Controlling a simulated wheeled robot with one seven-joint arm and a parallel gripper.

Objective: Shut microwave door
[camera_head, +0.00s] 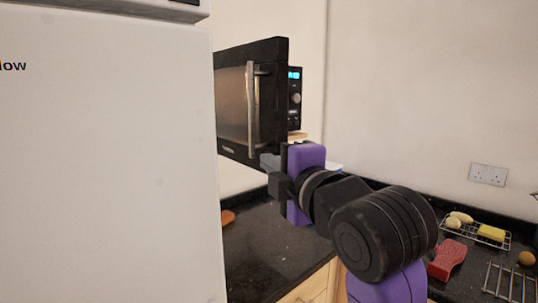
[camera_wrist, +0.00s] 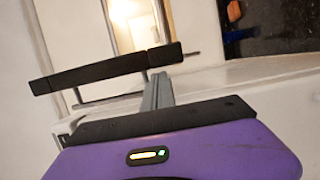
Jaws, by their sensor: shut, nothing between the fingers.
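The black microwave (camera_head: 294,97) stands in the corner in the head view, partly hidden by its own door. The door (camera_head: 270,120) stands out toward me, ajar, with its outer face and silver upright handle (camera_head: 251,105) showing. How wide the gap is, I cannot tell. My gripper (camera_head: 270,162) is shut and empty, at the door's lower right edge in the head view. Whether it touches the door is unclear. In the wrist view the grey fingers (camera_wrist: 157,90) are together, with nothing seen between them.
A tall white appliance (camera_head: 110,150) fills the left of the head view. The dark counter (camera_head: 265,250) runs below the microwave, with an orange item (camera_head: 227,217) on it.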

